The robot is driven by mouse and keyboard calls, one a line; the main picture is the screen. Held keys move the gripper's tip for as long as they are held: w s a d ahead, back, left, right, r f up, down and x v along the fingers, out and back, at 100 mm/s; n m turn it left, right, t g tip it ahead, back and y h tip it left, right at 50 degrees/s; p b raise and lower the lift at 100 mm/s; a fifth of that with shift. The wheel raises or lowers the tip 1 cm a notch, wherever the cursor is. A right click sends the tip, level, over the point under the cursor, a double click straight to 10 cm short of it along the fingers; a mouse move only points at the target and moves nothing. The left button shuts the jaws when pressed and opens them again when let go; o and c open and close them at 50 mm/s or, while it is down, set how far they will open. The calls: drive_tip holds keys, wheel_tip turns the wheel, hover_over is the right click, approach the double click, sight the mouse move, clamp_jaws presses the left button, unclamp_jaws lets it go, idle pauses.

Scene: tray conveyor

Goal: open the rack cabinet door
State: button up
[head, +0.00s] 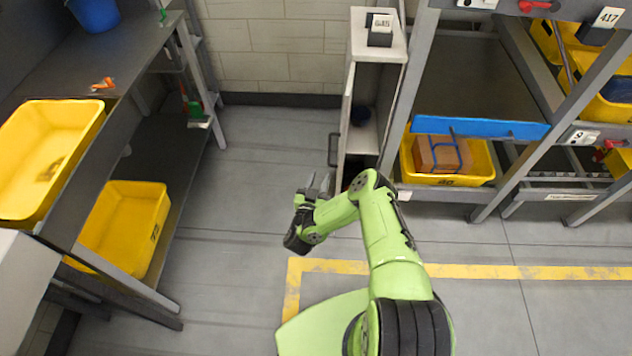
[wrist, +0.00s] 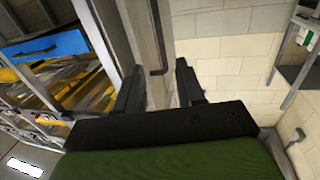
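The rack cabinet (head: 392,48) is a narrow, pale grey upright unit against the back wall. Its door (head: 346,105) stands swung out at the cabinet's left side, seen nearly edge-on, and the shelves inside show. A dark handle (head: 333,150) is on the door's left face. My gripper (head: 318,182) is in front of and below the handle, apart from it. In the wrist view my gripper (wrist: 159,68) is open with nothing between its fingers. The door panel (wrist: 140,35) and the black handle (wrist: 156,40) show beyond the fingers.
A rack with yellow bins (head: 480,160) and a blue bar (head: 480,128) stands right of the cabinet. A grey workbench (head: 130,50) with yellow bins is at left. A small labelled box (head: 380,35) sits on the cabinet. The floor between is clear.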

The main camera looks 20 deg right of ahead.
drive_tip(key=p+v, duration=0.4)
drive_tip(key=p, duration=0.1)
drive_tip(key=shift+r+p, duration=0.15)
drive_tip(key=shift+p, duration=0.25)
